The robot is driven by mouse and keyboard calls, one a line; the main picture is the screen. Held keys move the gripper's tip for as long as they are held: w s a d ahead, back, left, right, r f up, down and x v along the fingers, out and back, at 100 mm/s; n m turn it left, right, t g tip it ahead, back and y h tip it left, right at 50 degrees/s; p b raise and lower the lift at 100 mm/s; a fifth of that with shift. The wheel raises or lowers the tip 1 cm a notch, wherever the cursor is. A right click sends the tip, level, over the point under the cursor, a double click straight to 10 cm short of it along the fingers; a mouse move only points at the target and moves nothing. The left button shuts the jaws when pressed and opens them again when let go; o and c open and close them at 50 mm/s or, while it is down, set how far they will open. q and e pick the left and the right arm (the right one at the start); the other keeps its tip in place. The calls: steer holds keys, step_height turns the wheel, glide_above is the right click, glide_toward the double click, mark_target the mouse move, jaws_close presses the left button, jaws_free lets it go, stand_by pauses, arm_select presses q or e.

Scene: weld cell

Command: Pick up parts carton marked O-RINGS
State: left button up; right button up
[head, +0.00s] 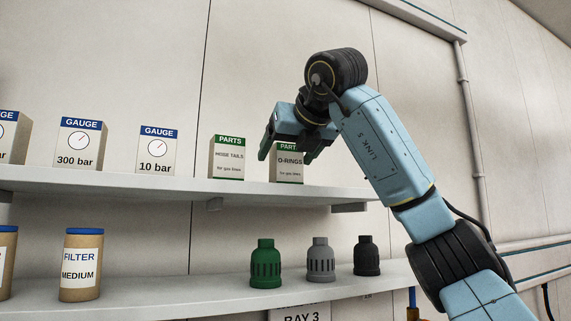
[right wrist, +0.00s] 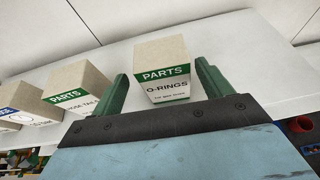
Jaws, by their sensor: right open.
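The parts carton marked O-RINGS (head: 288,172) stands upright on the upper shelf, near its right end. It is a tan box with a green PARTS band; my right gripper hides part of its top in the head view. In the right wrist view the O-RINGS carton (right wrist: 163,70) shows between and beyond the green fingers. My right gripper (head: 284,150) is open and empty, with its fingers apart at the carton; the right wrist view shows the gripper (right wrist: 165,90) too. I cannot tell whether a finger touches the carton. My left gripper is not in view.
A hose tails parts carton (head: 227,158) stands close left of the O-RINGS carton. Gauge cartons (head: 158,150) stand farther left on the upper shelf (head: 335,192). The lower shelf holds filter canisters (head: 82,265) and green, grey and black fittings (head: 320,260).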

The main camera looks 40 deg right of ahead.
mark_target(283, 167)
steer(key=p+x, duration=0.1)
steer(key=x, duration=0.3)
steer(key=shift+w+d+f+p, duration=0.25)
steer(key=shift+d+p, duration=0.1)
steer(key=shift+d, duration=0.1)
steer(key=shift+w+f, duration=0.1)
steer(key=shift+a, duration=0.1)
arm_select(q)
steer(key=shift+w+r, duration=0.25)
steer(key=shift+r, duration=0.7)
arm_select(e)
steer(key=c, duration=1.1)
